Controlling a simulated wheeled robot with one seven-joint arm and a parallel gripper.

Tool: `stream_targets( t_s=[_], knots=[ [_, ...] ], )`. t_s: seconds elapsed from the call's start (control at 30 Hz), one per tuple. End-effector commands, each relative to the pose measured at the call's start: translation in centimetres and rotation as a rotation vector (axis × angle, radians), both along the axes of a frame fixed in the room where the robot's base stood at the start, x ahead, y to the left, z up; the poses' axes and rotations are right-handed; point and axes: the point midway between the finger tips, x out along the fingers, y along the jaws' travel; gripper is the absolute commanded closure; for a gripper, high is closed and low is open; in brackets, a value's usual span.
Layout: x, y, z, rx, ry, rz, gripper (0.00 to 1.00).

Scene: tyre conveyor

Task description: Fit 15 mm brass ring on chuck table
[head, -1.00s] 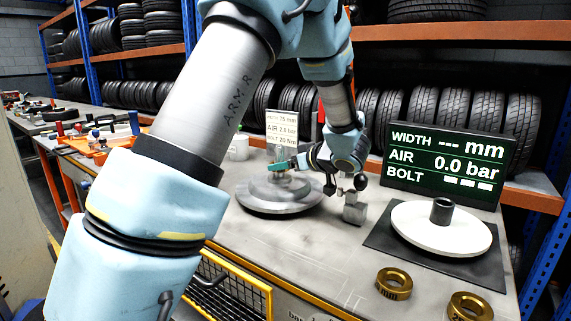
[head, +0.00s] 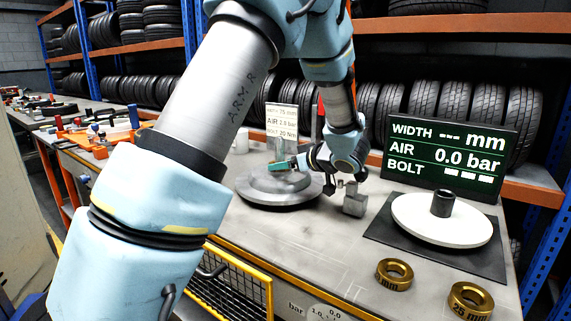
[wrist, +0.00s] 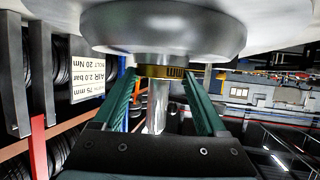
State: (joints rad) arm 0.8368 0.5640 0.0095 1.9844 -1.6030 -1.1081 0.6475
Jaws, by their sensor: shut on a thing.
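The grey stepped chuck table (head: 258,193) stands on the left part of the bench, with a metal post (head: 280,148) rising from its middle. My gripper (head: 291,164) is at the post, just above the hub. In the wrist view my gripper's green fingers (wrist: 161,73) are shut on a brass ring (wrist: 172,72). The ring is around the shiny post (wrist: 156,108), close against the hub of the grey disc (wrist: 165,30); I cannot tell whether it touches. Its printed size is not readable. In the head view my gripper hides the held ring.
Two more brass rings lie at the front right, one (head: 394,274) unreadable, the other (head: 469,301) marked 25 mm. A white disc (head: 420,227) with a dark collar (head: 443,203) sits on a black mat. A dark display (head: 445,155) and a grey block (head: 354,200) stand near.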

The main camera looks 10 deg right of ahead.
Motion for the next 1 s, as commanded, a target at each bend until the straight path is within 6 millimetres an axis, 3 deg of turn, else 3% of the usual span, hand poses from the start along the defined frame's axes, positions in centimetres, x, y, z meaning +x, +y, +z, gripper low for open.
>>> stream_targets(
  t_s=[0.03,0.23,0.57,1.0],
  knots=[
    [0.0,0.0,-0.1,0.000,0.001,0.000,0.22],
    [0.0,0.0,-0.1,0.000,0.002,0.000,0.00],
    [-0.4,-0.3,0.0,0.000,0.002,-0.003,0.00],
    [-6.7,-3.7,3.0,-0.001,0.002,-0.002,0.00]
  ],
)
